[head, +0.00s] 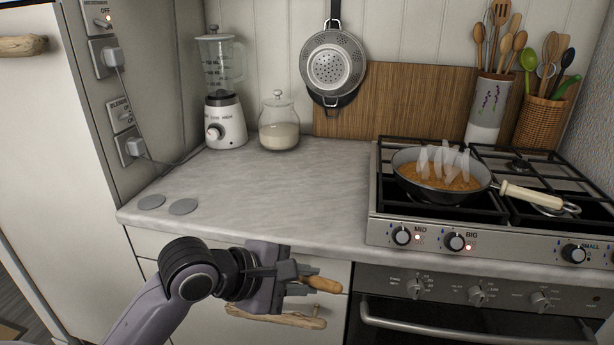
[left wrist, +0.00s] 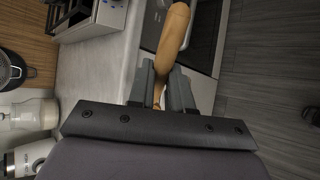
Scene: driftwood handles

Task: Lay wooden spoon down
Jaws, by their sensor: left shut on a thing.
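The wooden spoon (head: 323,284) is held in my left gripper (head: 300,279), in front of the counter's front edge and the drawer below it. Only a short, rounded, light-brown part of it sticks out to the right of the fingers. In the left wrist view the spoon (left wrist: 173,38) runs up from between the two fingers of my left gripper (left wrist: 161,88), which are closed around it. The rest of it is hidden by the gripper. My right gripper is in neither view.
The marble-like countertop (head: 270,190) has a wide clear area. Two grey discs (head: 168,204) lie at its left end; a blender (head: 222,95) and glass jar (head: 279,122) stand behind. A steaming pan (head: 438,178) sits on the stove at right. A driftwood drawer handle (head: 275,317) is below my gripper.

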